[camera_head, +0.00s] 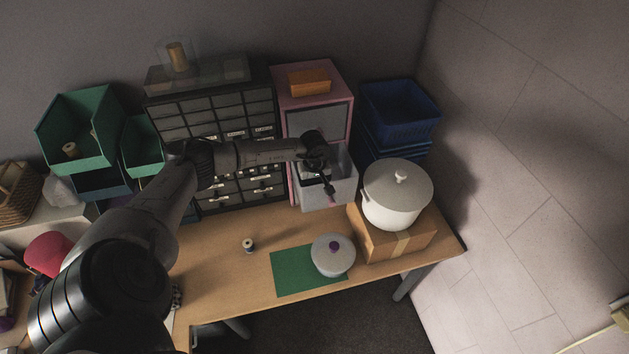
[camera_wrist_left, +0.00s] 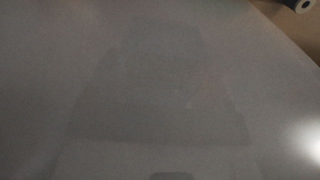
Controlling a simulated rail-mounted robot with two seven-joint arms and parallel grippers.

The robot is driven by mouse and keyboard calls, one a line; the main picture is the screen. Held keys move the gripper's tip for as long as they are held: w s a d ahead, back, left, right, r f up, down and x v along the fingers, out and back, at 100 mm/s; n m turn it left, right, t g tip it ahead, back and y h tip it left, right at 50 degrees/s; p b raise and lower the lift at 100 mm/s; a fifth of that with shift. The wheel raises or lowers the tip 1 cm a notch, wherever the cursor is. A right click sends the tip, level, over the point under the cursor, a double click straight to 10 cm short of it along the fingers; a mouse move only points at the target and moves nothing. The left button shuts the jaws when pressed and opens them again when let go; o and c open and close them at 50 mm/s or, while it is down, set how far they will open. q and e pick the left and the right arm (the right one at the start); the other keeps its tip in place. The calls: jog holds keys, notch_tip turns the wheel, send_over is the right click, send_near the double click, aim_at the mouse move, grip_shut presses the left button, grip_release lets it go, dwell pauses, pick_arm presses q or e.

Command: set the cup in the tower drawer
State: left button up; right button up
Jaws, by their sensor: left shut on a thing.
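The tower (camera_head: 313,93) is a pink-framed cabinet at the back of the desk. Its lower grey drawer (camera_head: 341,189) is pulled out, open at the top. My left gripper (camera_head: 331,194) reaches over this drawer and is shut at its front, on what looks like the small pink drawer handle (camera_head: 333,204). The left wrist view is filled by a plain grey surface, probably the drawer front (camera_wrist_left: 150,90); the fingertips are hidden there. I cannot make out a cup for certain. My right gripper is not in view.
A lidded bowl (camera_head: 330,262) with a purple knob sits on a green mat (camera_head: 288,281). A white pot (camera_head: 397,205) stands on a cardboard box (camera_head: 398,241) at right. A thread spool (camera_head: 248,245) stands on the desk (camera_head: 215,262). Blue crates (camera_head: 399,110) stand beside the tower.

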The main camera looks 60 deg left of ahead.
pick_arm(q)
jog(key=shift+d+f, duration=0.1)
jog(key=shift+f, duration=0.05)
jog(key=shift+f, duration=0.1)
jog(key=o, duration=0.6)
